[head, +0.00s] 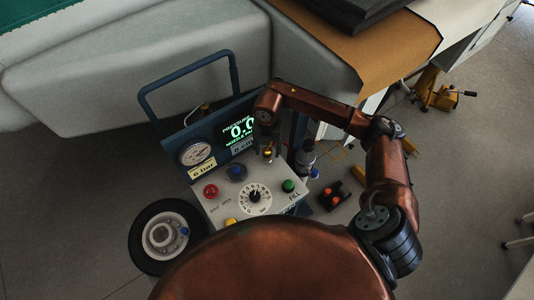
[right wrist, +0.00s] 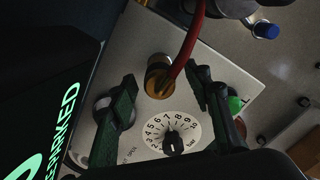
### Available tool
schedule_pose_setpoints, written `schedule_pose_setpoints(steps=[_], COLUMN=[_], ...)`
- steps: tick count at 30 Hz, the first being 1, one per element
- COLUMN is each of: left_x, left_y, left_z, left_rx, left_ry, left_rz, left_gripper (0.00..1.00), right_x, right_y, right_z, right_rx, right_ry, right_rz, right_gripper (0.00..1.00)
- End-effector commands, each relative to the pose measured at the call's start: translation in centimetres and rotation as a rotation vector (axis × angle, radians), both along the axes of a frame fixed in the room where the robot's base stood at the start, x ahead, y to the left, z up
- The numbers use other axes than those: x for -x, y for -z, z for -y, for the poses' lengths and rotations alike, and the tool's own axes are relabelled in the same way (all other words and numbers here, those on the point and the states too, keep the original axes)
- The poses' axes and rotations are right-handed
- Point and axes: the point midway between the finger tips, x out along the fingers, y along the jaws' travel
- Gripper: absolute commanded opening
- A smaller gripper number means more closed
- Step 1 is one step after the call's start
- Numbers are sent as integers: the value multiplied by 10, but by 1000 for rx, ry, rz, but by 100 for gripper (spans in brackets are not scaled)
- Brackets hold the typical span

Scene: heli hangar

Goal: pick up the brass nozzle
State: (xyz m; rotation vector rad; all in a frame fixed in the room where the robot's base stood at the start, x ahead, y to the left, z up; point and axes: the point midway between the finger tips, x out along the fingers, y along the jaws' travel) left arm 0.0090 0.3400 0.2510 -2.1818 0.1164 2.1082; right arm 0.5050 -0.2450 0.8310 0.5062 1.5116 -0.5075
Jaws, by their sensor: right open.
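The brass nozzle (right wrist: 158,80) stands on the grey panel of a cart, with a red hose running up over it in the right wrist view. In the head view a small part of the nozzle (head: 268,153) shows just below my right gripper (head: 268,135). My right gripper (right wrist: 164,80) is open in the right wrist view. Its two dark fingers show on either side of the nozzle, with gaps on both sides. How far the fingertips are above the panel is hard to tell. My left gripper is not in view.
The panel has a numbered dial (head: 254,197), a red button (head: 211,191), a green button (head: 288,186) and a pressure gauge (head: 197,153). A lit display (head: 240,130) and a blue handle (head: 187,79) rise behind. A wheel (head: 166,236) is at left.

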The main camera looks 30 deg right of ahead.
Motion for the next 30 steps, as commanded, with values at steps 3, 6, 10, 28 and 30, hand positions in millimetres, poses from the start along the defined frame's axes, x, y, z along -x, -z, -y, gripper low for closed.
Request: schedule_pose_setpoints(steps=[3,6,10,28,30], left_x=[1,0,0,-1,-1], left_y=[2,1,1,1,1], left_z=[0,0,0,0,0], left_rx=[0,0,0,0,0], left_ry=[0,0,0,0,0], left_rz=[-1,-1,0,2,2], left_gripper=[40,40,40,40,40], right_x=[0,0,0,0,0], right_y=[11,11,11,11,11], right_z=[-1,-1,-1,-1,-1], right_rx=[-1,-1,-1,0,0], right_ry=[-1,-1,-1,-1,-1], right_rz=[1,2,2,1,1], right_gripper=[45,45,43,2,0])
